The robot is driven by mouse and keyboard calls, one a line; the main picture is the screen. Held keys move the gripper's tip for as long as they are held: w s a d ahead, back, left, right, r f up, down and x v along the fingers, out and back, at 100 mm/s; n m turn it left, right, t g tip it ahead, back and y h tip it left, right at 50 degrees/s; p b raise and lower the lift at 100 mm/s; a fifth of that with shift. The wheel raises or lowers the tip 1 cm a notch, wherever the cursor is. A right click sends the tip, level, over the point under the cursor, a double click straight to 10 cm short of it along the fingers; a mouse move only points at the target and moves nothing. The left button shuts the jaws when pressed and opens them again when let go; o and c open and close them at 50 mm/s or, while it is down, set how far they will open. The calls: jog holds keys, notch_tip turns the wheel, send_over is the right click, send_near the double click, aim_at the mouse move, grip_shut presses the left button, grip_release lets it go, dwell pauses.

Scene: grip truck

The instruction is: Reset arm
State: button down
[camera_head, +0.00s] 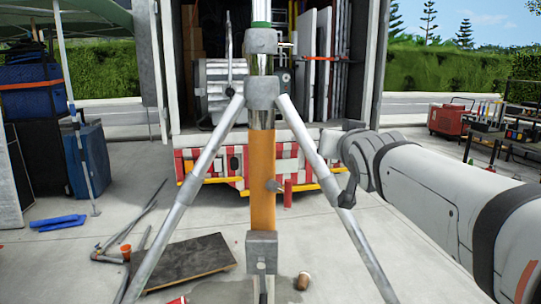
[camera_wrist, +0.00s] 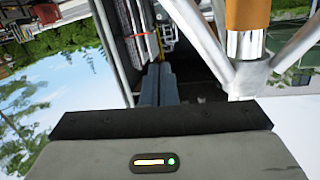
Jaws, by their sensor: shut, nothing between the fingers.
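My arm (camera_head: 425,185) reaches in from the right edge in the head view, and its wrist (camera_head: 362,150) is beside the right leg of a metal stand (camera_head: 262,95). The fingers are hard to make out there. In the wrist view my gripper (camera_wrist: 159,70) shows above its grey housing, with its two fingers together and nothing between them. The wrist picture is upside down or strongly tilted. The stand's leg and orange post (camera_wrist: 247,14) show at its upper right. I cannot tell whether the arm touches the leg.
A truck's open back (camera_head: 255,165) with loaded cargo stands behind the stand. A dark board (camera_head: 190,264) and a small brown cup (camera_head: 302,281) lie on the concrete. Blue cases (camera_head: 88,160) stand left. A red cart (camera_head: 450,118) and a loaded rack (camera_head: 500,125) stand right.

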jog(key=s+d+f+g, duration=0.1)
jog(key=s+f+g, duration=0.35)
jog(key=f, duration=0.45)
jog(key=s+d+f+g, duration=0.1)
jog(key=s+f+g, duration=0.3)
jog(key=f, duration=0.6)
jog(key=s+a+f+n+g, duration=0.1)
jog(key=s+f+g, duration=0.4)
jog(key=s+f, duration=0.7)
jog(key=s, duration=0.3)
jog(key=shift+s+f, duration=0.3)
jog(key=shift+f, duration=0.05)
